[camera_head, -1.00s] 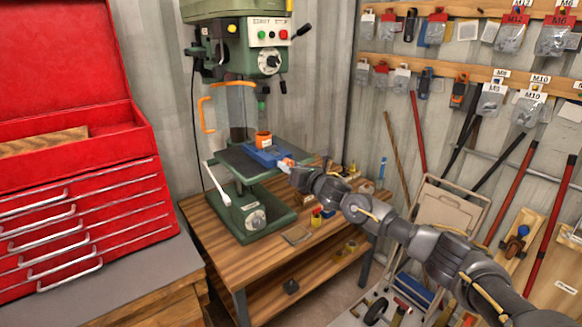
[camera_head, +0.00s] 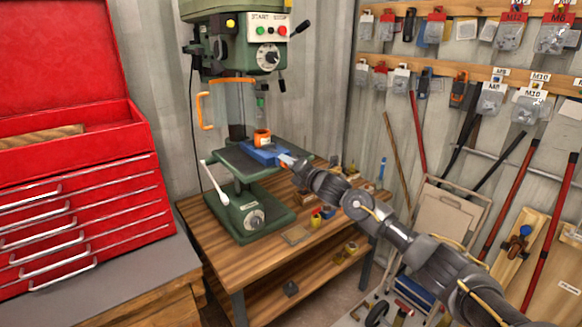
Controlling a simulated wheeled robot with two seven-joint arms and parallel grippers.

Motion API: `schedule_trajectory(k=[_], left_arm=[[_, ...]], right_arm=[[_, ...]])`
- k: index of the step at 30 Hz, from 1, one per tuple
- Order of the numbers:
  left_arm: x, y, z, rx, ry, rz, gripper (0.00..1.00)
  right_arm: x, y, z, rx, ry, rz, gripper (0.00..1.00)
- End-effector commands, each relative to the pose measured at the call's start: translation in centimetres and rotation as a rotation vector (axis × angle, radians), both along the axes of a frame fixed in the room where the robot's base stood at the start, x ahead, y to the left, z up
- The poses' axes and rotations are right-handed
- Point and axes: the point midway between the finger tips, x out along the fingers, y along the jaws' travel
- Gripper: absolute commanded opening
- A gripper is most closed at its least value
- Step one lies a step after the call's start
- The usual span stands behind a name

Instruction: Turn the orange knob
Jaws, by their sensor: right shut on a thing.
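The green drill press (camera_head: 268,193) stands on the wooden bench. A blue vise (camera_head: 262,153) sits on its dark table. An orange round piece (camera_head: 262,137) stands upright on the vise, below the drill chuck. My right gripper (camera_head: 286,160) reaches in from the right and is shut at the right end of the vise, on what looks like the orange knob there. The fingers hide the knob almost wholly, so its angle cannot be told. My left gripper is not in view.
A red tool chest (camera_head: 90,205) stands at the left. An orange guard frame (camera_head: 206,110) and a white-tipped lever (camera_head: 216,185) stick out from the press. Small parts lie on the wooden bench (camera_head: 262,258). Tools and packets hang on the right wall.

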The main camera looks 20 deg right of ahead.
Motion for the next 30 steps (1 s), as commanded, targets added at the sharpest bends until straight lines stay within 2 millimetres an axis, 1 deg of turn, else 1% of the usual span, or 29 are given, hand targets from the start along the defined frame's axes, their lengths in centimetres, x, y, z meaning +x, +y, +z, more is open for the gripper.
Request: schedule_trajectory(k=[13, 30], left_arm=[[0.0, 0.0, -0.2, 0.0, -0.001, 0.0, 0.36], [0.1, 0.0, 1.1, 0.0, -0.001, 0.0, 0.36]], right_arm=[[0.0, -0.1, -0.1, 0.394, 0.159, -0.003, 0.12], [0.0, -0.1, 0.0, 0.898, 0.357, -0.003, 0.12]])
